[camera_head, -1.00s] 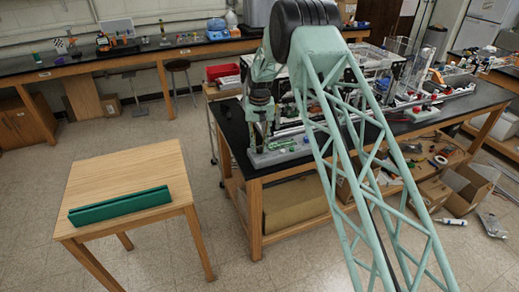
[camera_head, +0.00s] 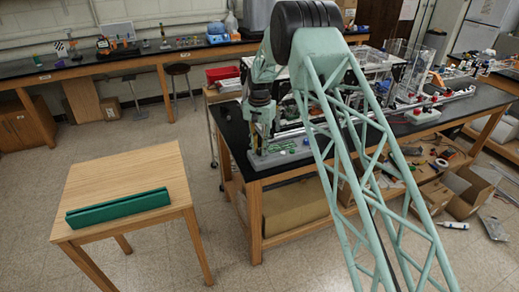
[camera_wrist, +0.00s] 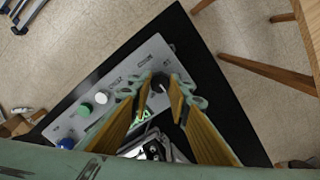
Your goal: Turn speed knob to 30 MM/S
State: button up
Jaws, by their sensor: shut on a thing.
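The control panel (camera_wrist: 112,92) is a light grey plate on the black bench end, with printed labels too small to read. The dark speed knob (camera_wrist: 159,83) sits near its right end in the wrist view. My gripper (camera_wrist: 160,84) has its fingertips on either side of the knob and is shut on it. The knob's pointer and setting cannot be read. A small lit green display (camera_wrist: 143,114) shows partly between the fingers. In the head view, my gripper reaches down to the panel (camera_head: 285,156) at the bench's near left corner, with the knob too small to see.
A white button (camera_wrist: 101,97), a green button (camera_wrist: 85,109) and a blue button (camera_wrist: 66,143) stand on the panel left of the knob.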

aim_at(260, 150)
jog(key=o, duration=0.9)
jog(key=shift+c, duration=0.2)
jog(key=shift+r, duration=0.2)
notch_tip(260, 150, up, 12)
jog(key=shift+f, duration=0.15)
dwell(0.5)
